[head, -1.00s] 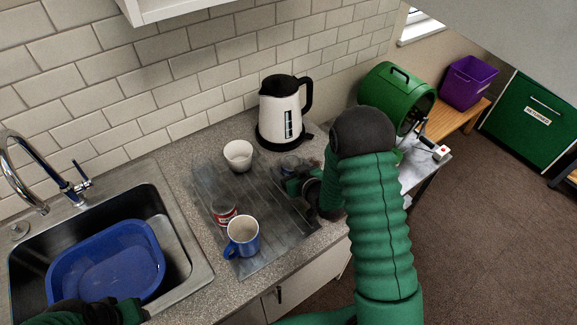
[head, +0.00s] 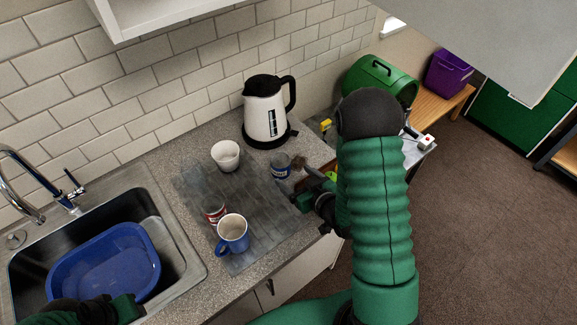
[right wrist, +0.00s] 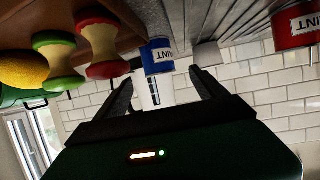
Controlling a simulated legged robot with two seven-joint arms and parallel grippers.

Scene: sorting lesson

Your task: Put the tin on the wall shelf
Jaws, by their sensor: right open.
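Two labelled tins show. The blue tin (head: 281,167) stands at the right of the grey draining mat; it also shows in the right wrist view (right wrist: 157,54), just past the fingertips. The red tin (head: 214,214) stands behind the blue mug and shows at the top right of the wrist view (right wrist: 293,29). My right gripper (head: 303,188) is open and empty, right of the blue tin and apart from it; its fingers (right wrist: 161,88) are spread. A white wall unit (head: 165,17), possibly the shelf, hangs top left. My left gripper (head: 105,310) is over the sink's front edge, its jaws unclear.
A white cup (head: 226,156), a blue mug (head: 232,235) and a black-and-white kettle (head: 266,110) stand near the tins. Apple cores (right wrist: 100,45) and a yellow fruit (right wrist: 22,71) lie near the right gripper. A blue basin (head: 105,262) fills the sink.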

